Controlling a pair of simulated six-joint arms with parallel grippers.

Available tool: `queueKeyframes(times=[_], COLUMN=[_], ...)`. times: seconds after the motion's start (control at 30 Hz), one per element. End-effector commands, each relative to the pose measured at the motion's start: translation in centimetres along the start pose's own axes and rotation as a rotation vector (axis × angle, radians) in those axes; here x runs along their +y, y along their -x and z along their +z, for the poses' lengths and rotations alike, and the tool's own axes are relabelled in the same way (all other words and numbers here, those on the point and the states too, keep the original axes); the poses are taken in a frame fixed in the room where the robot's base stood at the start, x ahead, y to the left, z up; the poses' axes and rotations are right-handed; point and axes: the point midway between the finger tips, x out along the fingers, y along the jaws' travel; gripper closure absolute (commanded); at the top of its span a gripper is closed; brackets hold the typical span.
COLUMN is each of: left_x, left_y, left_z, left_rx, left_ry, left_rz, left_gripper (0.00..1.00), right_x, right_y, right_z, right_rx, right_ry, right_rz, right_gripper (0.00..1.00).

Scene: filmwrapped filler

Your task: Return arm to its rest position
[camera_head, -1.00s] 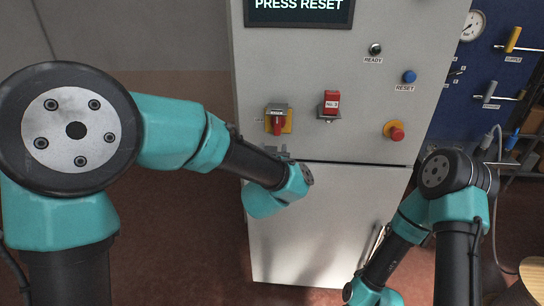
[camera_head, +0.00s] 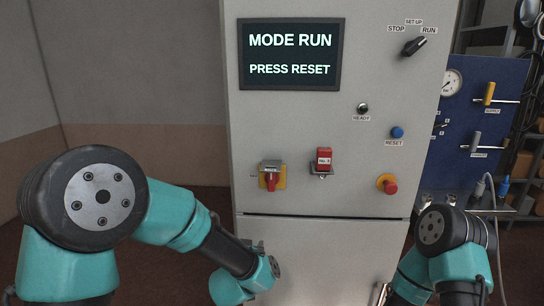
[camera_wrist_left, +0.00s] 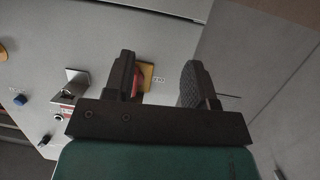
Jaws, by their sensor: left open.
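My left arm comes in from the left in the head view, bent at a teal and black elbow. Its gripper (camera_head: 256,246) is in front of the cabinet, below the red and yellow rotary switch (camera_head: 271,175), and largely hidden by the wrist. In the left wrist view the left gripper (camera_wrist_left: 160,82) is open, with nothing held between its two dark fingers. The switch (camera_wrist_left: 147,75) shows beyond them, partly covered by one finger. My right arm is at the lower right; its gripper end is at the bottom edge and unclear.
The grey cabinet's screen (camera_head: 290,54) reads MODE RUN, PRESS RESET. The panel has a selector knob (camera_head: 414,46), blue reset button (camera_head: 397,132), red tagged device (camera_head: 322,160) and red emergency button (camera_head: 388,184). A blue gauge board (camera_head: 480,130) stands right.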

Motion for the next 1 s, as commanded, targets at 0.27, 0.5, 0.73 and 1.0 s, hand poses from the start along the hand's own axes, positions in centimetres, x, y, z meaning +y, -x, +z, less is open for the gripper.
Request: queueKeyframes(times=[0.27, 0.5, 0.73, 1.0], left_x=[-6.5, -10.6, -12.4, -12.6], left_y=[0.7, 6.1, 13.7, 16.8], left_z=[15.8, 28.3, 37.2, 39.6], left_rx=[-0.398, -0.762, -1.085, -1.197], left_ry=[0.100, 0.247, 0.409, 0.468], left_rz=[0.052, 0.074, 0.082, 0.086], left_gripper=[0.49, 0.49, 0.49, 0.49], right_x=[0.0, 0.0, 0.0, 0.0], right_y=[0.0, 0.0, 0.0, 0.0], right_z=[0.0, 0.0, 0.0, 0.0], right_rx=[0.000, 0.000, 0.000, 0.000], right_ry=[0.000, 0.000, 0.000, 0.000], right_rz=[0.000, 0.000, 0.000, 0.000], right_gripper=[0.39, 0.39, 0.39, 0.39])
